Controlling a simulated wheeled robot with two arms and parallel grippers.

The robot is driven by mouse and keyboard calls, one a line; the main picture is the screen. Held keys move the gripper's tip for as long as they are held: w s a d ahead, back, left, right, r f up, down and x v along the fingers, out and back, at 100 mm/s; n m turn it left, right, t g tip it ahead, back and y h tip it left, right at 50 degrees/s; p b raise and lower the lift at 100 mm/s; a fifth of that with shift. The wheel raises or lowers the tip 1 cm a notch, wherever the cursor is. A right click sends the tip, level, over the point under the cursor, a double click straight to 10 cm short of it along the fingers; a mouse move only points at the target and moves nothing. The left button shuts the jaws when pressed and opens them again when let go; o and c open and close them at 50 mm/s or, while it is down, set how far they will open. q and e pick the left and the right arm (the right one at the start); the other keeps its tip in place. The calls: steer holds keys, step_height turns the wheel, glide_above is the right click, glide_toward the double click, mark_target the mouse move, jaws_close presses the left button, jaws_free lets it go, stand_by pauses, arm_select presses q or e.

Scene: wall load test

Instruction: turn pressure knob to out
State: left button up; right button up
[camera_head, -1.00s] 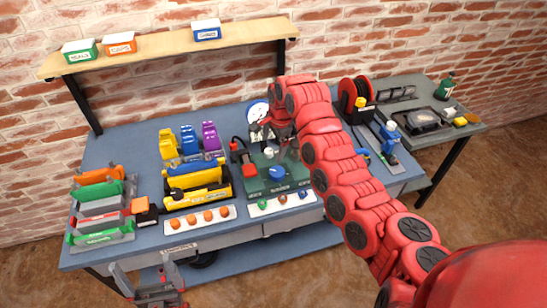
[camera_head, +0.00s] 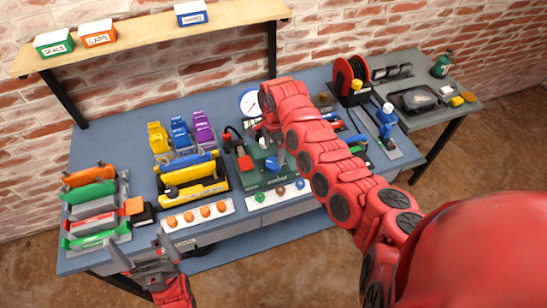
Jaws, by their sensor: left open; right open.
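A blue knob (camera_head: 271,164) sits on the green test station (camera_head: 249,178). A round white gauge (camera_head: 249,102) stands at the back of the station. My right gripper (camera_head: 276,150) points down above and close to the knob. It is open, and I cannot tell whether its fingers touch the knob. The red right arm covers part of the station's right side. My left gripper (camera_head: 146,257) is open and empty in front of the bench's near edge, far from the knob.
A red block (camera_head: 245,164) is left of the knob. A yellow rack (camera_head: 190,182) and green, red and orange holders (camera_head: 93,220) stand further left on the blue bench. A shelf (camera_head: 150,40) with labelled bins hangs above. A red reel (camera_head: 349,78) stands right.

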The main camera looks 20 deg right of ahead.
mark_target(273, 162)
step_height(273, 162, down, 5)
steer(key=shift+a+f, duration=0.1)
steer(key=shift+f, duration=0.65)
steer(key=shift+c, duration=0.3)
steer(key=c, duration=1.3)
